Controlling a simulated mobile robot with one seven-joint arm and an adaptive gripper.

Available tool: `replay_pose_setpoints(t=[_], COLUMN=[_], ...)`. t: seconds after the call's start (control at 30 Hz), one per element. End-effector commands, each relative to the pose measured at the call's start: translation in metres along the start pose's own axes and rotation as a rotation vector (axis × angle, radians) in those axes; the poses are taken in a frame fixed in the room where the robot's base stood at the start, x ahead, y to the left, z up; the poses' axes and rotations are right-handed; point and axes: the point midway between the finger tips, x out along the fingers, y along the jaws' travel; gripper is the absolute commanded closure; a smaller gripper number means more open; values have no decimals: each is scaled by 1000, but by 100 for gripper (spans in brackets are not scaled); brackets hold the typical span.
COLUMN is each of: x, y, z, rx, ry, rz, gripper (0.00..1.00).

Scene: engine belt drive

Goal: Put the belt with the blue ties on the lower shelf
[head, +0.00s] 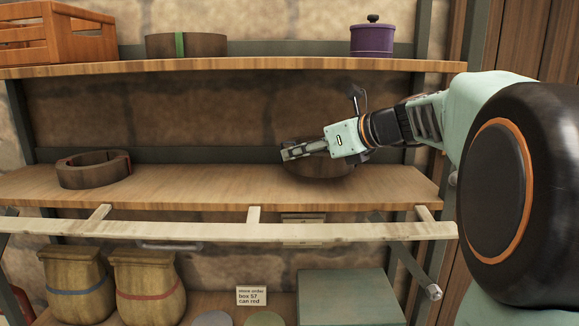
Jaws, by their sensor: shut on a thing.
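A dark brown ring-shaped belt (318,170) is at the right part of the middle shelf (225,185), low at or just above the board. My gripper (291,151) is over its near left rim, shut on it. My gripper and wrist cover much of this belt, and no tie colour shows on it. A second brown belt with red ties (93,170) lies on the left of the same shelf. A third belt with a green tie (187,46) lies on the upper shelf (270,67).
A wooden crate (55,35) and a purple lidded pot (371,38) stand on the upper shelf. A pale rail (200,230) runs along the front. Below are two sacks (147,288), a small sign (263,298) and a green box (348,297). The middle shelf's centre is clear.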

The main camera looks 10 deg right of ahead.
Motion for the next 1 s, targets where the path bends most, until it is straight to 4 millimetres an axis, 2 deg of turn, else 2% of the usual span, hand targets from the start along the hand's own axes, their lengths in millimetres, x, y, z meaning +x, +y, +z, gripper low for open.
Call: replay_pose_setpoints(t=[0.03, 0.2, 0.53, 0.57, 0.7, 1.0], x=[4, 8, 8, 8, 8, 7], y=[1, 5, 7, 7, 7, 7], z=[-14, -30, -31, -33, -33, -32], rx=[0, 0, 2, 5, 5, 4], ry=[0, -1, 0, 3, 3, 2], rz=[-1, -4, -1, 0, 0, -1], gripper=[100, 100, 100, 71, 55, 55])
